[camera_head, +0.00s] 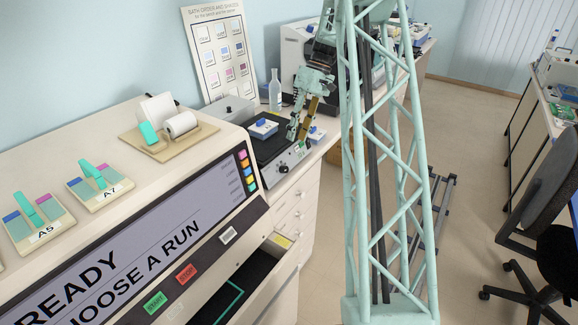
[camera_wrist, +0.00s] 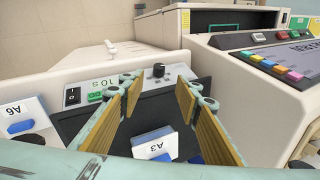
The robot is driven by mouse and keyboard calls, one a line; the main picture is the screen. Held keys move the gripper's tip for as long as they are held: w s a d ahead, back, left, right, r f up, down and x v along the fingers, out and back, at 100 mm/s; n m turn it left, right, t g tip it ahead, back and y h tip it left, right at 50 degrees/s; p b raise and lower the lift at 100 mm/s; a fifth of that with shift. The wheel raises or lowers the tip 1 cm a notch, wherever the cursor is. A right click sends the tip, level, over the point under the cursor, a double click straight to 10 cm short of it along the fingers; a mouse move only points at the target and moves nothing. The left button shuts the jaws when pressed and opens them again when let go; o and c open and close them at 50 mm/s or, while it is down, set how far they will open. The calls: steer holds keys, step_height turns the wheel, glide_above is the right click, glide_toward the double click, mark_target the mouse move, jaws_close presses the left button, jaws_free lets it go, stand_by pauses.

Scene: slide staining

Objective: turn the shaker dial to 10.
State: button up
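The shaker has a dark top platform (camera_wrist: 125,118) and a pale front panel. Its small black dial (camera_wrist: 158,70) stands on that panel in the wrist view, beyond my fingertips and between their lines. It also shows as a black knob in the head view (camera_head: 284,169). Which value the dial points at cannot be read. My gripper (camera_wrist: 163,88) is open and empty, its two gold-padded fingers spread well apart above the platform. In the head view my gripper (camera_head: 300,122) hangs over the shaker's right part. The fingers appear apart from the dial.
A black rocker switch (camera_wrist: 72,97) and a green element (camera_wrist: 95,96) sit on the panel. A white rack marked A3 (camera_wrist: 158,150) with a blue part lies below the fingers. A large console (camera_wrist: 262,70) with coloured buttons stands to the right. A bottle (camera_head: 275,92) stands behind the shaker.

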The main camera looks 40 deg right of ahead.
mark_target(286, 169)
steer(key=shift+f, duration=0.1)
stand_by(0.4)
steer(key=shift+b+x, duration=0.45)
steer(key=shift+x, duration=6.35)
steer(key=shift+c, duration=0.4)
steer(key=c, duration=0.8)
